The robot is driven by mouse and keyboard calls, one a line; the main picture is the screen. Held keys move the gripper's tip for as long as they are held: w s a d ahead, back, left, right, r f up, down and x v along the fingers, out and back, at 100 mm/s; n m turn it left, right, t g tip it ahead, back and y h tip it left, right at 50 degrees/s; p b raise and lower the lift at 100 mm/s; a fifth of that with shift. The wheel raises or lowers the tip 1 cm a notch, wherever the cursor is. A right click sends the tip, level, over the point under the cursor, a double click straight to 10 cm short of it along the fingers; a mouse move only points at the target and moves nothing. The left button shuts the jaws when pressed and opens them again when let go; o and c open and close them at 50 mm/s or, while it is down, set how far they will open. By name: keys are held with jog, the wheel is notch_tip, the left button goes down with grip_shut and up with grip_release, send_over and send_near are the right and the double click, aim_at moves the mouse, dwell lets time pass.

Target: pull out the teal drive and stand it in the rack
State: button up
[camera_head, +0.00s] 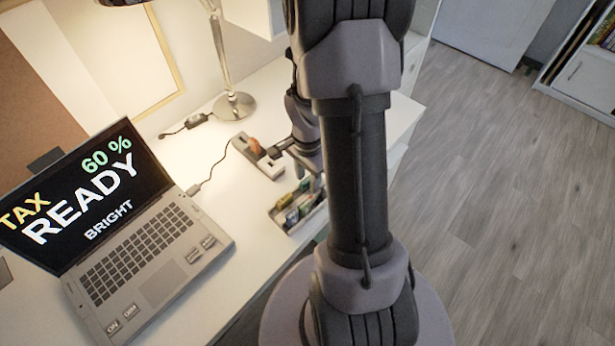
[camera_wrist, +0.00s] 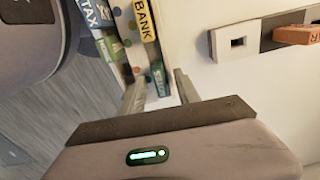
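A small open tray (camera_head: 311,222) holds several labelled drives; it also shows at the top of the wrist view. A teal label (camera_wrist: 159,79) shows at the near end of the tray, just past my fingertips. Farther up are a yellow BANK label (camera_wrist: 146,20) and a blue TAX label (camera_wrist: 90,14). My gripper (camera_wrist: 159,80) is open, its two fingers apart with nothing clearly held. In the head view my gripper (camera_head: 283,152) is above the desk, partly hidden by my arm. A long block (camera_head: 266,163) beside the tray carries an orange drive (camera_head: 255,147).
The block shows a white end with a dark slot (camera_wrist: 238,42) in the wrist view. A cable runs from it to the laptop (camera_head: 150,262), whose screen reads TAX READY. A lamp base (camera_head: 234,106) stands behind. The white desktop (camera_head: 215,170) between them is mostly clear.

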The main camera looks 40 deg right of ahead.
aim_at(307, 179)
notch_tip(307, 179, up, 17)
jog(key=p, duration=0.7)
